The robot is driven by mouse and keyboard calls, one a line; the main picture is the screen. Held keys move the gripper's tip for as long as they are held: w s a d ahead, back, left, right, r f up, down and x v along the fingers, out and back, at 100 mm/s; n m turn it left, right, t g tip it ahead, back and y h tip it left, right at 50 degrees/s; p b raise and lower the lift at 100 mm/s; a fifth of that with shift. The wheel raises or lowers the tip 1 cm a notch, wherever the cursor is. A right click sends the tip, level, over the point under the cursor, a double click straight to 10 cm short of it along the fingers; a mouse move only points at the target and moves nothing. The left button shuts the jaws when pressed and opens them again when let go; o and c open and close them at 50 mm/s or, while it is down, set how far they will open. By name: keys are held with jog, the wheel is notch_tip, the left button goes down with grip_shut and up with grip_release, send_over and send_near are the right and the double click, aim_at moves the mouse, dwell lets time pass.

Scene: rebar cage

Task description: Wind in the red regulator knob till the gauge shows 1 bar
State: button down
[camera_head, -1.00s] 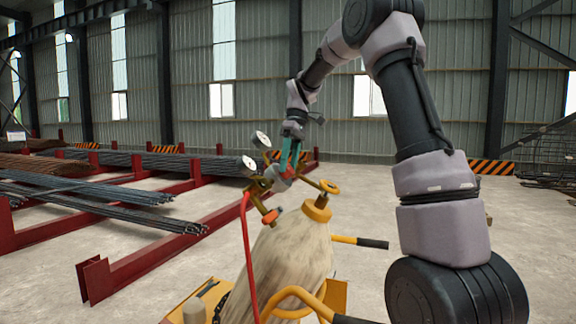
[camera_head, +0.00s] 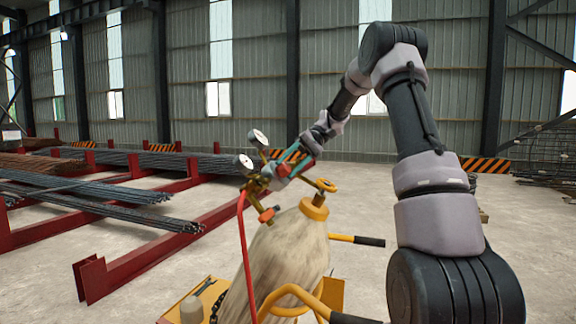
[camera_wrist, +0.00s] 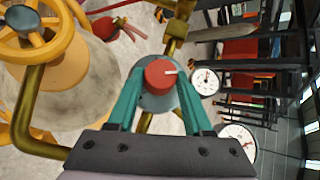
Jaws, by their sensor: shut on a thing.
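The red regulator knob (camera_wrist: 160,77) sits between the teal fingers of my gripper (camera_wrist: 158,85) in the wrist view, which are shut on it. A white mark on the knob's face points right there. Behind it is the rounded grey regulator body. In the head view my gripper (camera_head: 291,158) reaches the brass regulator from the upper right, and the fingers mostly hide the knob. Two white dial gauges, an upper one (camera_head: 258,138) and a lower one (camera_head: 244,161), stand beside it. They also show in the wrist view (camera_wrist: 205,81) (camera_wrist: 237,145); their readings are too small to tell.
The regulator is on a pale worn cylinder (camera_head: 288,250) with a yellow valve handwheel (camera_head: 326,185) close to my gripper. A red hose (camera_head: 246,250) hangs down the left side. Yellow cart handles (camera_head: 290,292) stand in front.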

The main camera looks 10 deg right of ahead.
jog(key=m+y, duration=0.2)
jog(key=m+t+y, duration=0.1)
jog(key=m, duration=0.1)
jog(key=shift+s+d+f+m+y, duration=0.2)
jog(key=shift+m+y, duration=0.1)
jog(key=shift+y, duration=0.1)
jog(key=shift+t, duration=0.3)
jog(key=shift+c, duration=1.5)
grip_release()
jog(key=v, duration=1)
jog(key=shift+w+d, duration=0.15)
jog(key=shift+d, duration=0.25)
